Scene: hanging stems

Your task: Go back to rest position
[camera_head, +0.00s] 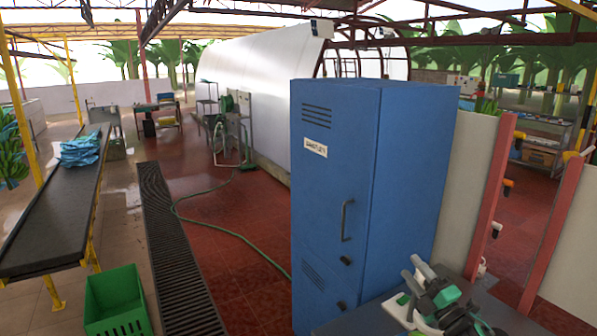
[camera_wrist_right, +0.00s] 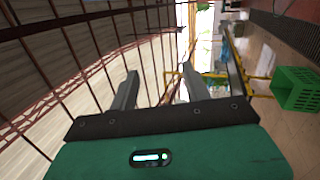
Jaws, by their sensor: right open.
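My right gripper (camera_head: 413,270) is at the bottom right of the head view, in front of the blue cabinet. It has a green body and grey fingers that point up and to the left. In the right wrist view its two fingers (camera_wrist_right: 159,73) stand apart, with nothing between them. My left gripper is not in view.
A tall blue cabinet (camera_head: 335,190) stands close in front. A green crate (camera_head: 115,300) is on the floor at the lower left, beside a long drain grate (camera_head: 172,250). A conveyor (camera_head: 55,195) bears blue plastic (camera_head: 80,150). A green hose (camera_head: 215,228) crosses the red floor.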

